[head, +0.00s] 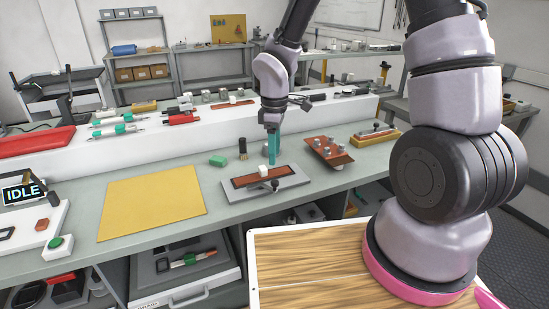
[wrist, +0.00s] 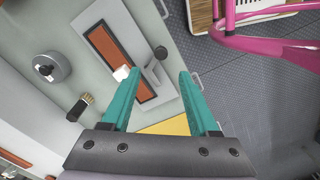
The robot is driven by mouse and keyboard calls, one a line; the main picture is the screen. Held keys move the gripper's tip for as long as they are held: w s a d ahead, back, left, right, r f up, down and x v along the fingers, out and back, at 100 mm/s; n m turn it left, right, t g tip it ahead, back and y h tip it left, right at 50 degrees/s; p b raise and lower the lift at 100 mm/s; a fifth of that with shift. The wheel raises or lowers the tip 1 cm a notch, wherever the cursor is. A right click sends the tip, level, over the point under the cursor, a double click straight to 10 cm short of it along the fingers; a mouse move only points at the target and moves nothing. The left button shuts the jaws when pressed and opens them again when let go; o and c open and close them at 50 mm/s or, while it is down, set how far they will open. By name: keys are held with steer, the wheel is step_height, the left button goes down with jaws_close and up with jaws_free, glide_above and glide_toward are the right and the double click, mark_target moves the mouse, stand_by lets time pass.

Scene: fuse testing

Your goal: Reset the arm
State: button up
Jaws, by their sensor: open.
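My gripper (head: 272,162) hangs down over the workbench, its teal fingers above a grey plate (head: 292,186) with a red-brown strip (head: 250,181). In the wrist view my gripper (wrist: 158,72) has its two fingers spread apart, with nothing held between them. A small white block (head: 264,171) is on the strip. In the wrist view the white block (wrist: 121,73) shows beside the left fingertip. I cannot tell whether the finger touches it. My arm reaches out from the right, bent, over the bench.
A yellow mat (head: 151,205) lies left of the plate. A tilted red-brown board (head: 327,151) with round posts is to the right. A white raised shelf (head: 150,141) runs behind. A screen (head: 22,193) reads IDLE.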

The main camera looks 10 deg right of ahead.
steer(key=shift+r, duration=0.1)
steer(key=s+d+r+m+t, duration=0.1)
steer(key=d+r+m+t, duration=0.1)
steer(key=d+r+m, duration=0.5)
steer(key=s+d+r+m+t, duration=0.15)
steer(key=d+r, duration=0.25)
steer(key=r, duration=0.7)
steer(key=s+d+r+m+t+y, duration=0.2)
steer(key=s+d+r+m, duration=0.3)
steer(key=s+r+m, duration=0.4)
step_height(320, 180, up, 3)
steer(key=shift+s+r+m+t, duration=0.2)
steer(key=shift+m+t, duration=0.25)
steer(key=shift+t, duration=0.4)
